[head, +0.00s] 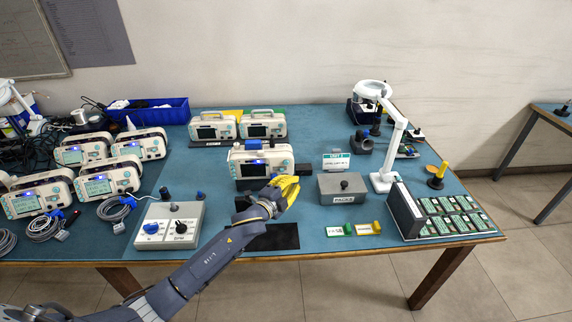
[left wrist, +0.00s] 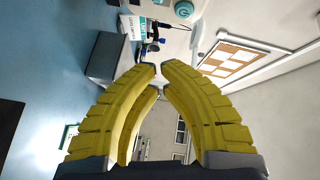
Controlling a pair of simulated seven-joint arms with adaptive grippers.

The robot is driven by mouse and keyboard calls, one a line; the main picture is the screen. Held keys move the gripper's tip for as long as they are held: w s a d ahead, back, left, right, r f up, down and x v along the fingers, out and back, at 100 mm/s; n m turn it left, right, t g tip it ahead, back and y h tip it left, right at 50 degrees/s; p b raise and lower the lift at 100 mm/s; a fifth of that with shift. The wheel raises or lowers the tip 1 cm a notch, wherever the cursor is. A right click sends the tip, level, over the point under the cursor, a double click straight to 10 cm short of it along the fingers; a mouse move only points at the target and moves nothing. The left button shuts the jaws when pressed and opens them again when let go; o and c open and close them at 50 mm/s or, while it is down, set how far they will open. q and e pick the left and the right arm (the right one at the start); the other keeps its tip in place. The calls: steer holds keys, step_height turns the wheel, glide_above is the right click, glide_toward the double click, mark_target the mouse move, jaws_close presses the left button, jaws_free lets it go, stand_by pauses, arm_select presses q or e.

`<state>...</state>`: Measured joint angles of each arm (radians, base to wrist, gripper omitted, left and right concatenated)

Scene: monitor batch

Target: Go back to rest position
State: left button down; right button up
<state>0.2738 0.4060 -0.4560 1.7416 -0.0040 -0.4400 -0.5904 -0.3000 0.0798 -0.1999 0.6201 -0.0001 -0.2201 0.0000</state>
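My left arm reaches in from the bottom left of the head view. Its yellow-fingered gripper (head: 288,190) is over the table, in front of the middle monitor (head: 262,162) and left of the grey PACKS box (head: 343,188). In the left wrist view the fingers (left wrist: 160,68) curve inward and their tips come together, with nothing held between them. Whether the gripper touches the monitor cannot be told from the head view. My right gripper is in neither view.
A control box with knobs (head: 170,225) and a black mat (head: 272,237) lie near the front edge. Several monitors (head: 38,195) crowd the left. A magnifier lamp (head: 388,160) and a rack of green boards (head: 450,213) stand on the right.

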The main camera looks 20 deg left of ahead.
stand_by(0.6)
